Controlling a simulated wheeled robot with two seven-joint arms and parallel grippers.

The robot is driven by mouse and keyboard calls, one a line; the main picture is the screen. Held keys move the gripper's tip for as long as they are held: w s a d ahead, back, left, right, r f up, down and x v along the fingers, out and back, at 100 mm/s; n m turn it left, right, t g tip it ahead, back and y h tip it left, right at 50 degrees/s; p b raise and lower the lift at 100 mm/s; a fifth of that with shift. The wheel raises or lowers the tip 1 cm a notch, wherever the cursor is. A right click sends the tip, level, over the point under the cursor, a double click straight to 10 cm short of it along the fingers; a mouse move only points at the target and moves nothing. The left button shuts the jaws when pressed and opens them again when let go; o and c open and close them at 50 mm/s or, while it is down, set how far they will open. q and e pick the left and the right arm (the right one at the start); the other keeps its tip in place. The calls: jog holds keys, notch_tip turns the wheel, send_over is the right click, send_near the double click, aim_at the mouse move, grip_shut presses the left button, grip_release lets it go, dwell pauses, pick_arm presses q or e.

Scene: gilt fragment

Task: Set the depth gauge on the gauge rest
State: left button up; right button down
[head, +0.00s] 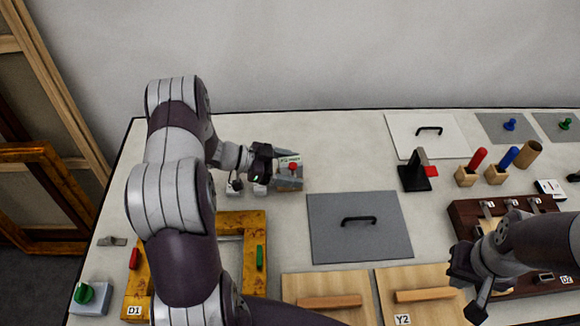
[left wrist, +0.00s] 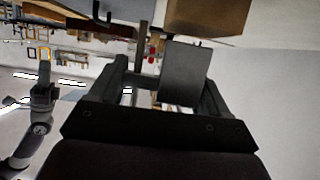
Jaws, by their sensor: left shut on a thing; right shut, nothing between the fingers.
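My left gripper (head: 284,178) is above the back middle-left of the table, pointing right. It is shut on a grey block-like thing, which I take for the depth gauge (head: 290,184); the fingers partly hide it. In the left wrist view the grey block (left wrist: 186,72) sits between the fingers, its flat face toward the camera. A black upright stand with a red part (head: 416,175) stands apart to the right; it may be the gauge rest, but I cannot tell for sure. My right gripper (head: 474,292) is shut and empty at the lower right.
A grey panel with a black handle (head: 360,240) lies front right of my left gripper. Wooden lids (head: 325,290) lie at the front, a yellow frame (head: 250,222) at left. Wooden holders (head: 466,178) and a dark rack (head: 470,213) are at right. Bare table lies between gripper and stand.

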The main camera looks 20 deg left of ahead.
pick_arm(q)
jog(key=shift+f+b, duration=0.35)
jog(key=shift+f, duration=0.2)
jog(key=o, duration=1.2)
jog(key=shift+c, duration=0.2)
jog(key=shift+p+v, duration=1.55)
jog(key=shift+v, duration=2.3)
jog(key=shift+s+a+r, duration=0.2)
jog(key=shift+s+a, duration=0.1)
jog(key=shift+a, duration=0.25)
